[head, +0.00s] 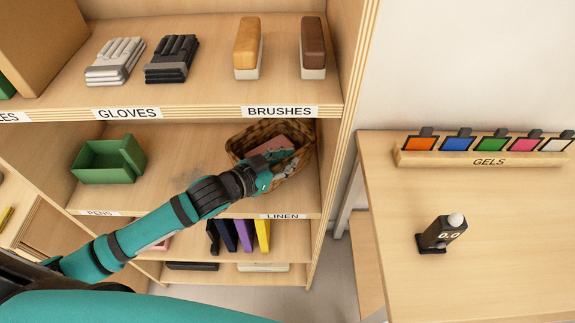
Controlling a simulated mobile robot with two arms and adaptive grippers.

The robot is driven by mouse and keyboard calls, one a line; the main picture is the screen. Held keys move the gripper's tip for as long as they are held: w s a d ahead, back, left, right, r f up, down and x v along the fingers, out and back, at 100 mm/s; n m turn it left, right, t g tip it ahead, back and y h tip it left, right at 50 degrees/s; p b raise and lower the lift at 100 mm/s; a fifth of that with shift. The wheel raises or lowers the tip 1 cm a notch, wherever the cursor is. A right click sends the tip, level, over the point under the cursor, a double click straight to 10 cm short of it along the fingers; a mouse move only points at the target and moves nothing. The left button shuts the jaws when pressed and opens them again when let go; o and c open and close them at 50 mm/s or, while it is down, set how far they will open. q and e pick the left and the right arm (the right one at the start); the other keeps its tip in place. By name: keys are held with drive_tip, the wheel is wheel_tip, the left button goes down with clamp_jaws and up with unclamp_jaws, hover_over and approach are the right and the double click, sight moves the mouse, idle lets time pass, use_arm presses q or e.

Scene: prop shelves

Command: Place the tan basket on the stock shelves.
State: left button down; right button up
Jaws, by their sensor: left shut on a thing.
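The tan wicker basket (240,140) is in the right part of the middle compartment of the shelves (205,135), under the BRUSHES label. It looks a little tilted, and I cannot tell whether its bottom touches the board. Pinkish and grey items show inside it. My left gripper (266,178) is shut on the basket's near side, and my left arm reaches in from the lower left. The gripper hides part of the basket's front. My right gripper is out of view.
A green box (110,160) stands at the left of the same board, with bare board between. Gloves and brushes (313,48) stand above; coloured upright items (245,236) stand below. A side panel (336,140) bounds the right. A table with gels (485,155) and a black device (440,234) is further right.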

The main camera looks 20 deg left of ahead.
use_arm(q)
drive_tip(key=shift+f+p, duration=0.3)
drive_tip(key=shift+f, duration=1.45)
drive_tip(key=c, duration=1.4)
unclamp_jaws()
drive_tip(key=shift+s+a, duration=0.1)
drive_tip(key=shift+s, duration=0.1)
drive_tip(key=shift+b+v, duration=0.8)
drive_tip(key=shift+v, duration=4.95)
